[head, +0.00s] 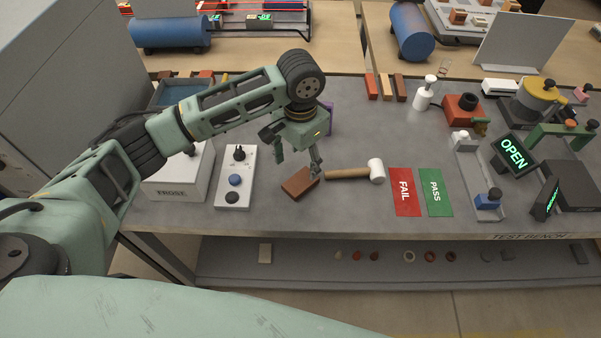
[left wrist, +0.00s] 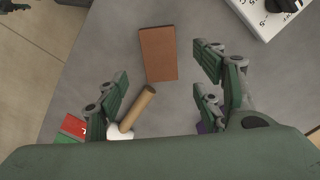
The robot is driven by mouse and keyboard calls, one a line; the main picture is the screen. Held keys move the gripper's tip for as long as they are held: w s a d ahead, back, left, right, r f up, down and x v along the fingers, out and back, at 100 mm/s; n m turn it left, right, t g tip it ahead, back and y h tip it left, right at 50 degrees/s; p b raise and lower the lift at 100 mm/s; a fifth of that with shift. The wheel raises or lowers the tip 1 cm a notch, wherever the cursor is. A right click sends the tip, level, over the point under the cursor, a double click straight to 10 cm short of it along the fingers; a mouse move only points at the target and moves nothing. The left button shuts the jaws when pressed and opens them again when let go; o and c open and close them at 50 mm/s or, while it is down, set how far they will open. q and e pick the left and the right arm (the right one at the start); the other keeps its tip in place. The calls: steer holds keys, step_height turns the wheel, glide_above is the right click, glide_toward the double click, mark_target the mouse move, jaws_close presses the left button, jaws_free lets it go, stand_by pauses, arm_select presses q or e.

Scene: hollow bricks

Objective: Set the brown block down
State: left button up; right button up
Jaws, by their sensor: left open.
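The brown block (head: 299,183) lies flat on the grey test bench (head: 350,212), near its front edge and left of a mallet (head: 375,170). My left gripper (head: 300,155) is just above the block, fingers pointing down. In the left wrist view the left gripper (left wrist: 160,72) is open and empty, its fingers spread wide. The block (left wrist: 158,54) shows whole there, ahead of and between the fingers, with no finger on it. My right gripper is not in view.
The mallet's handle (left wrist: 138,108) lies close to the block. A white button box (head: 235,178) stands to the left. A red FAIL card (head: 405,192) and green PASS card (head: 435,192) lie to the right. Several coloured blocks (head: 386,87) stand at the back.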

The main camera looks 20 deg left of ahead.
arm_select(q)
steer(key=shift+r, duration=2.35)
steer(key=shift+s+f, duration=0.1)
steer(key=shift+f, duration=0.05)
